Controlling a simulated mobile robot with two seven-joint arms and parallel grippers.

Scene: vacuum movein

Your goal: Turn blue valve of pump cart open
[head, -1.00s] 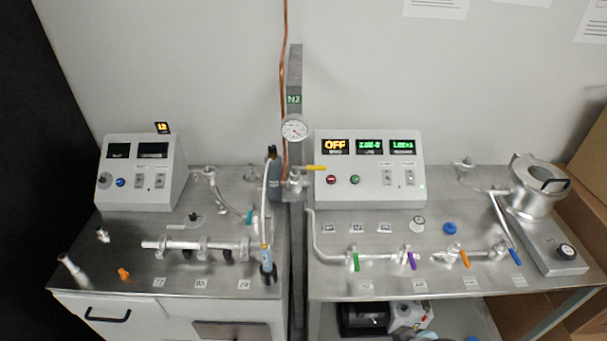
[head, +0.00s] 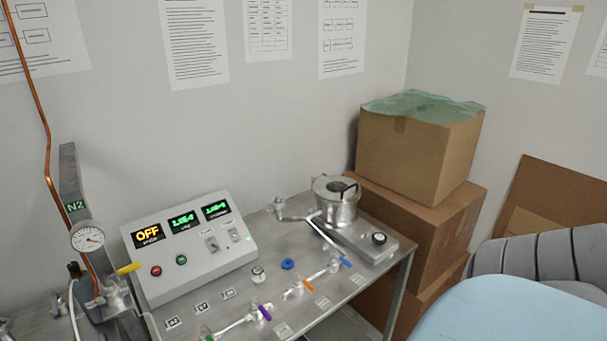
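The pump cart (head: 356,310) is a steel-topped table in the lower middle of the head view. The blue valve handle (head: 345,262) is at the right end of the pipe row, beside the steel pot's base plate. It is a short blue lever lying slanted, its tip toward the lower right. An orange handle (head: 308,286), a purple handle (head: 264,313) and a green handle (head: 206,331) sit further left along the row. A round blue cap (head: 287,264) lies on the top behind the row. Neither of my grippers is in view.
A control box (head: 190,250) showing OFF stands at the cart's left. A steel pot (head: 337,204) stands at the back right. Cardboard boxes (head: 415,150) are stacked right of the cart. A light blue rounded surface (head: 520,310) fills the lower right corner.

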